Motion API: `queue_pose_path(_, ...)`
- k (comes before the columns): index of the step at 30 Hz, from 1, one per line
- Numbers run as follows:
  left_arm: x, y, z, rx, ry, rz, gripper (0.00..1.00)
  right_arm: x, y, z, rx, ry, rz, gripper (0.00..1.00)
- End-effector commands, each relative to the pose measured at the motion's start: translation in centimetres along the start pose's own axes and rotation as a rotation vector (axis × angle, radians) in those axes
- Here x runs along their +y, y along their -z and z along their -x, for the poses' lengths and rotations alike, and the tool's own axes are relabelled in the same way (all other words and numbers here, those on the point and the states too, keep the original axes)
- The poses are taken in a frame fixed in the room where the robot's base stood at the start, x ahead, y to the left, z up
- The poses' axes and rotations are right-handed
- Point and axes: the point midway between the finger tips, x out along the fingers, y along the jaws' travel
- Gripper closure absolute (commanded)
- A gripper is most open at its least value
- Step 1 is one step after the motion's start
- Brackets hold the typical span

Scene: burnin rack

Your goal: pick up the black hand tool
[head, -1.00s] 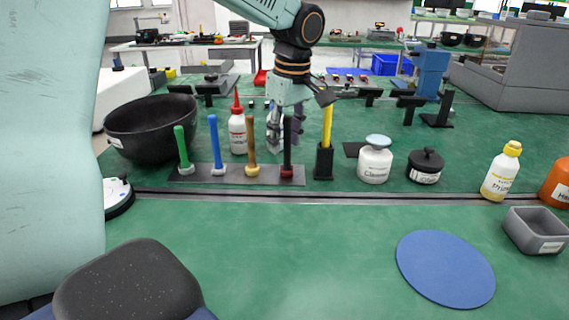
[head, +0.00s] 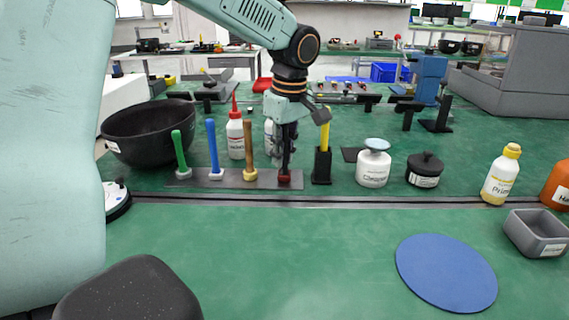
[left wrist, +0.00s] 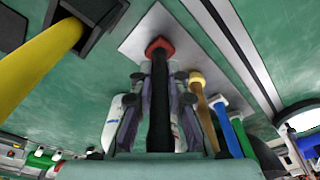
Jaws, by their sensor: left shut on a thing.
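The black hand tool (left wrist: 159,110) stands upright in a red base at the right end of a grey strip (head: 230,180). In the head view its lower shaft (head: 285,162) shows below my left gripper. My left gripper (head: 283,145) has come down over it from above and is shut on it. In the left wrist view the fingers of my left gripper (left wrist: 160,115) lie on both sides of the black handle. The upper part of the tool is hidden by the gripper in the head view. My right gripper is not in view.
Brown (head: 249,152), blue (head: 214,150) and green (head: 180,155) tools stand left on the same strip. A yellow-handled tool in a black holder (head: 322,168) stands close on the right. A black bowl (head: 150,130) is at left.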

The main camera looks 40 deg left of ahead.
Motion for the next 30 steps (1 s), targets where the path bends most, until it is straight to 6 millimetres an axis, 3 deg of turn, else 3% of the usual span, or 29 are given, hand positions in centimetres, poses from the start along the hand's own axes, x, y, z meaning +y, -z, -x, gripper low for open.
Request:
queue_pose_path(12, 0.0, 0.1, 0.6, 0.001, -0.002, 0.000, 1.00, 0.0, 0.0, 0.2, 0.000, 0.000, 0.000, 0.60)
queue_pose_path(24, 0.1, 1.0, 7.8, 0.003, -0.003, 0.000, 1.00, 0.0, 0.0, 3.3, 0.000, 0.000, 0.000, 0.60)
queue_pose_path(30, 0.1, 1.2, 9.8, 0.001, -0.002, 0.001, 1.00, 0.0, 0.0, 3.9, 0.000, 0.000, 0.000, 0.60)
